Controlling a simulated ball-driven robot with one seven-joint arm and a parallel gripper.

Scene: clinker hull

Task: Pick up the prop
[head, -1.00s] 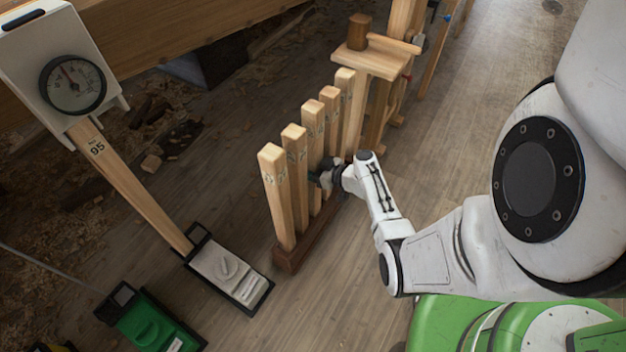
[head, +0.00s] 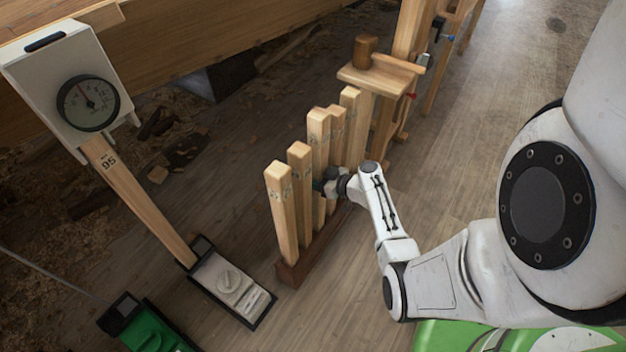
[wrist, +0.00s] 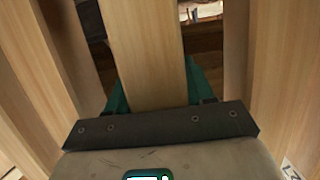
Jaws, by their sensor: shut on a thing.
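Several square wooden props stand in a row in a dark wooden rack (head: 296,272) in the head view. My gripper (head: 326,184) is shut on the third prop from the near end (head: 318,135). This prop's top stands higher than the fourth prop behind it, and it looks upright. In the wrist view the held prop (wrist: 145,45) passes between the teal fingers of my gripper (wrist: 150,90). Neighbouring props flank it closely. The near prop (head: 280,210) and the second prop (head: 300,165) stand in front. The held prop's lower end is hidden.
A prop with a dial gauge (head: 88,103) leans at left, its foot on a grey and black base (head: 232,288). A green base (head: 150,335) lies nearer. A wooden stand (head: 378,75) rises just behind the row. The floor right of the rack is clear.

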